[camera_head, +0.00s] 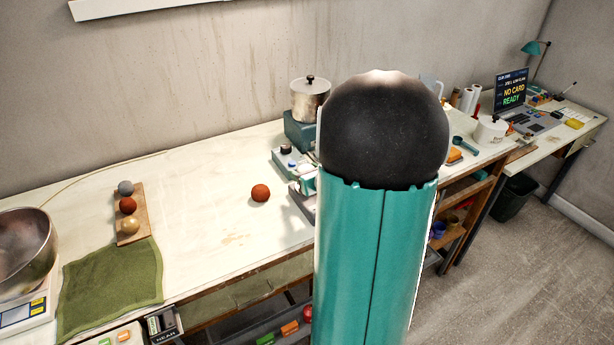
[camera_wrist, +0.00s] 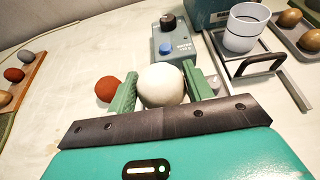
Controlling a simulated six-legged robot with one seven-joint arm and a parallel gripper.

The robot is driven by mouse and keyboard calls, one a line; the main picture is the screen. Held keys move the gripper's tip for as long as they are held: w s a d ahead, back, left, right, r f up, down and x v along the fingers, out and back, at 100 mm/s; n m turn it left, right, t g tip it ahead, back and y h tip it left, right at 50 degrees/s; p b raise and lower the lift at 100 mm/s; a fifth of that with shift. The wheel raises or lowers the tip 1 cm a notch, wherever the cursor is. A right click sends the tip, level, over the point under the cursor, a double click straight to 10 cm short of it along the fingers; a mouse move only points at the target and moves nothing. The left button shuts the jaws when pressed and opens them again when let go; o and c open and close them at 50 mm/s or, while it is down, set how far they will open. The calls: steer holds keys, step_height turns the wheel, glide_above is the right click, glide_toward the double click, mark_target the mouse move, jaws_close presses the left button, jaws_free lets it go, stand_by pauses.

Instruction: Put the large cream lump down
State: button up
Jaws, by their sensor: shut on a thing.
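The large cream lump (camera_wrist: 162,85) is a smooth pale ball between the two green fingers of my gripper (camera_wrist: 163,90) in the wrist view. My gripper is shut on it, one finger pressed to each side. The bench surface lies beneath; I cannot tell whether the lump touches it. A smaller red-brown lump (camera_wrist: 107,89) sits just left of the left finger; it also shows on the bench in the head view (camera_head: 260,192). In the head view my own arm hides the cream lump.
A control box with a blue button (camera_wrist: 167,48) stands just beyond the lump. A white cup (camera_wrist: 243,30) and a black-handled frame (camera_wrist: 262,63) are at right. A wooden board (camera_head: 131,226) with 3 lumps and a green cloth (camera_head: 110,285) lie left. Bench between is clear.

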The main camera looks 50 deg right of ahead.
step_height(320, 180, down, 3)
steer(key=shift+r, duration=0.1)
steer(key=shift+s+d, duration=0.1)
steer(key=o, duration=1)
steer(key=shift+o, duration=0.2)
